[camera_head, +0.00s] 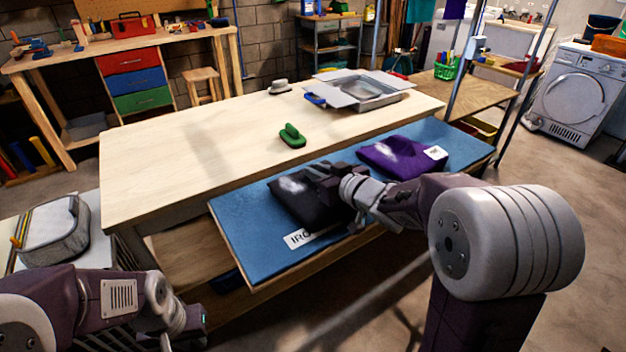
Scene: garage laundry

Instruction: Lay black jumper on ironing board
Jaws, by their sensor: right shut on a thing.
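The black jumper (290,205) lies folded on the left half of the blue ironing board (238,243). My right arm reaches across from the right. My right gripper (328,178) is at the jumper's right side, shut on it, and covers part of it. I cannot tell whether the jumper rests fully on the board. My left gripper (188,325) is low at the bottom left, apart from the board and the jumper; its fingers do not show clearly.
A folded purple garment (395,157) with a white tag lies on the board's right half. Behind is a wooden table (190,150) with a green brush (292,136) and a metal tray (365,90). A grey bag (55,230) stands at the left. A washing machine (572,98) is far right.

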